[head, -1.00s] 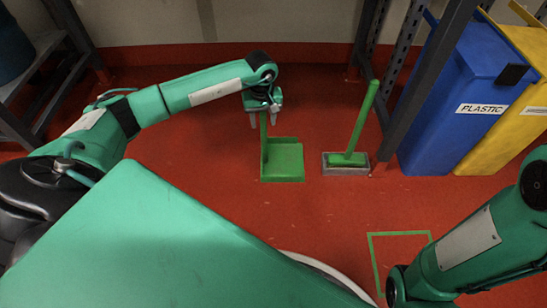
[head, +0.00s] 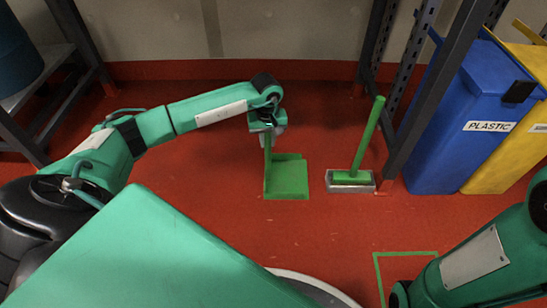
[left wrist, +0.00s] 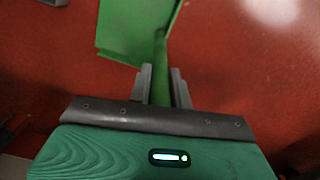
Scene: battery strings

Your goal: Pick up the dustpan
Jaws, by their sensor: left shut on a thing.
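The green dustpan (head: 287,180) is on or just above the red floor, its handle upright at its left side. My left gripper (head: 267,135) is shut on the upper part of that handle. In the left wrist view the left gripper's fingers (left wrist: 165,88) are on both sides of the green handle, with the dustpan's pan (left wrist: 135,28) beyond them. I cannot tell whether the pan touches the floor. My right arm shows at the lower right, but its gripper is out of view.
A green brush (head: 368,140) stands in a grey tray (head: 350,187) right of the dustpan. Blue (head: 455,135) and yellow (head: 515,150) bins and a dark rack post (head: 435,95) are farther right. A green outlined square (head: 405,253) marks clear floor in front.

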